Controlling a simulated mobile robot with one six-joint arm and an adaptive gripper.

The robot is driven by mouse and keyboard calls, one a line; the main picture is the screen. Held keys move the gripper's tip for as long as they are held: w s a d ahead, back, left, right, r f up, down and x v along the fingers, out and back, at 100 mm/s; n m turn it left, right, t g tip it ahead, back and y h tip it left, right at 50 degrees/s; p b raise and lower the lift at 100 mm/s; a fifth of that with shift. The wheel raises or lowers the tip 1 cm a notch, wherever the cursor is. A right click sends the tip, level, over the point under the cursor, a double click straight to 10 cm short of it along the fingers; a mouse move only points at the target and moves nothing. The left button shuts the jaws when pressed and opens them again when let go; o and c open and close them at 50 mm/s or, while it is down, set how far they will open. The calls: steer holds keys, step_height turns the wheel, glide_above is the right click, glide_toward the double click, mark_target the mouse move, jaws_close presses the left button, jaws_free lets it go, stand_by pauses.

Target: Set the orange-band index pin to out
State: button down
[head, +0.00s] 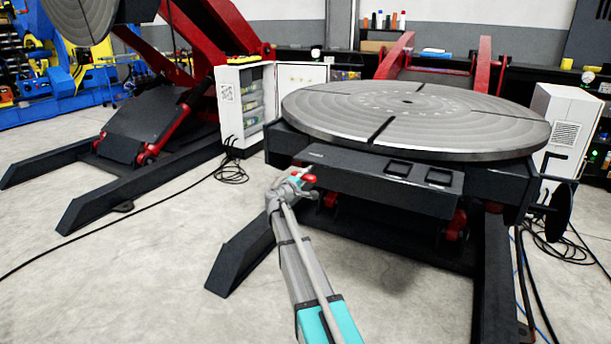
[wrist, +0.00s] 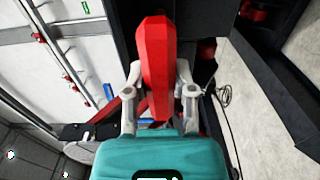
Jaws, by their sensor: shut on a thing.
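My gripper (head: 292,184) is at the left front corner of the tilting positioner, beside its dark front beam (head: 370,182). In the wrist view, my gripper (wrist: 159,90) has one finger on each side of a long red handle (wrist: 155,50) and is shut on it. The red end of the handle (head: 310,178) also shows just past the fingers in the head view. No orange band can be made out on it, so I cannot tell from its looks whether it is the orange-band index pin. Its far end and seat are hidden.
The round grey table (head: 450,115) lies nearly level above the beam. A second positioner with a red arm (head: 215,35) stands at the left. A white cabinet (head: 238,105) is behind. Cables (head: 232,172) lie on the floor. The floor in front is clear.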

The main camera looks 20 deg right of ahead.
steer(key=shift+s+a, duration=0.15)
steer(key=shift+s, duration=0.05)
steer(key=c, duration=0.7)
jaws_free()
steer(key=shift+a, duration=0.1)
steer(key=v, duration=1.2)
steer(key=shift+s+f, duration=0.1)
